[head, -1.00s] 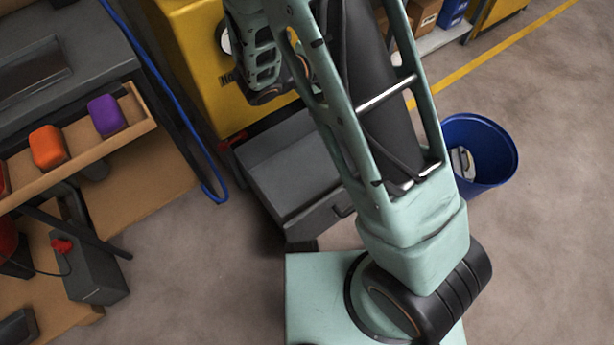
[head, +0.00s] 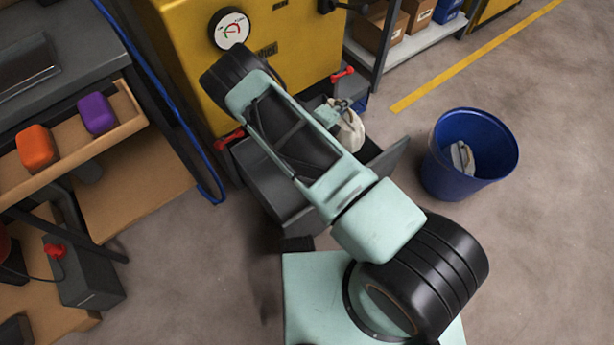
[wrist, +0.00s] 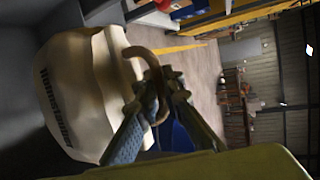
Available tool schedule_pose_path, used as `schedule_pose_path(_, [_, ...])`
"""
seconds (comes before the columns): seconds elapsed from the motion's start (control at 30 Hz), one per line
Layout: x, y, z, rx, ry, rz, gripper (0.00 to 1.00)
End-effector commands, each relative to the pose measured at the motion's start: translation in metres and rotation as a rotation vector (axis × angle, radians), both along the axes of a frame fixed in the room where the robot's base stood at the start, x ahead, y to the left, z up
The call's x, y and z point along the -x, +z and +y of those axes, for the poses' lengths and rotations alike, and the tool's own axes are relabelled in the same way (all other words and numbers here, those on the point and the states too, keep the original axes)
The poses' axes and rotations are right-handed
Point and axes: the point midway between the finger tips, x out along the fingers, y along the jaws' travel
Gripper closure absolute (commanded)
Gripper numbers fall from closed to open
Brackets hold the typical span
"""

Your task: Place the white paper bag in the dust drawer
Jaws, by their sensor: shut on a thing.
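The white paper bag (head: 352,133) hangs near the yellow machine's front, by the far right part of the dust drawer. In the wrist view the bag (wrist: 75,95) fills the left side, tilted in the picture, with dark print and a tan loop handle. My gripper (wrist: 154,88) is shut on that handle; in the head view my gripper (head: 333,112) is small and partly hidden. The dark grey dust drawer (head: 388,160) stands pulled out from the machine. My arm hides much of its inside, and I cannot tell whether the bag touches it.
The yellow machine (head: 185,60) with a round gauge (head: 230,29) stands behind the drawer. A blue bin (head: 465,185) with a pale thing in it is to the right. A workbench shelf (head: 75,140) with orange and purple blocks is at left.

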Motion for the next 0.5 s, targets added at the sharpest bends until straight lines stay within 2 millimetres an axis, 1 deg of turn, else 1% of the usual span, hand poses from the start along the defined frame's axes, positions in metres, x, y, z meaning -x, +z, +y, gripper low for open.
schedule_pose_path(0.03, [0.001, -0.016, -0.004, 0.004, 0.012, 0.002, 1.0])
schedule_pose_path(0.1, [0.002, -0.033, -0.008, 0.002, 0.025, -0.001, 1.0])
schedule_pose_path(0.2, [0.004, -0.05, -0.012, -0.001, 0.041, -0.003, 1.0])
schedule_pose_path(0.37, [0.006, -0.065, -0.015, -0.004, 0.051, -0.007, 1.0])
schedule_pose_path(0.43, [0.008, -0.07, -0.01, -0.006, 0.054, -0.008, 1.0])
schedule_pose_path(0.5, [0.013, -0.076, -0.001, -0.008, 0.055, -0.007, 1.0])
